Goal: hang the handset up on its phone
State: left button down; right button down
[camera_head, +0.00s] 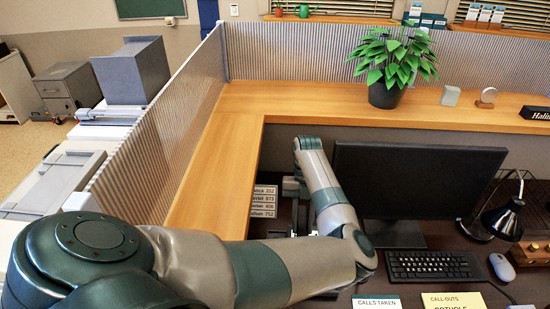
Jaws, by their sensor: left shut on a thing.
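My left arm comes in from the lower left, bends at the elbow and reaches back over the desk, left of the monitor. My left gripper (292,187) is low by the desk, partly behind my own forearm. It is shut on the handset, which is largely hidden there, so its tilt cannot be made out. The phone cannot be made out clearly; small dark and grey parts show beside my forearm, too covered to tell apart. My right gripper is not in view.
A number list (263,203) stands left of my gripper, near the wooden ledge (212,165). A potted plant (386,93) stands on the back ledge.

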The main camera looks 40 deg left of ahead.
pick_arm(q)
jog(key=s+a+f+p, duration=0.1)
jog(key=s, duration=0.1)
jog(key=s+a+f+p, duration=0.1)
jog(key=s+f, duration=0.1)
jog(key=s, duration=0.1)
jog(key=s+a+f+p, duration=0.2)
jog(key=shift+s, duration=0.4)
jog(key=shift+f, duration=0.15)
notch_tip(320, 180, down, 2)
jog(key=shift+s+f+p, duration=0.1)
jog(key=shift+f+p, duration=0.15)
jog(key=shift+p, duration=0.55)
jog(key=shift+a+f, duration=0.1)
jog(key=shift+f, duration=0.65)
jog(key=shift+f, duration=0.15)
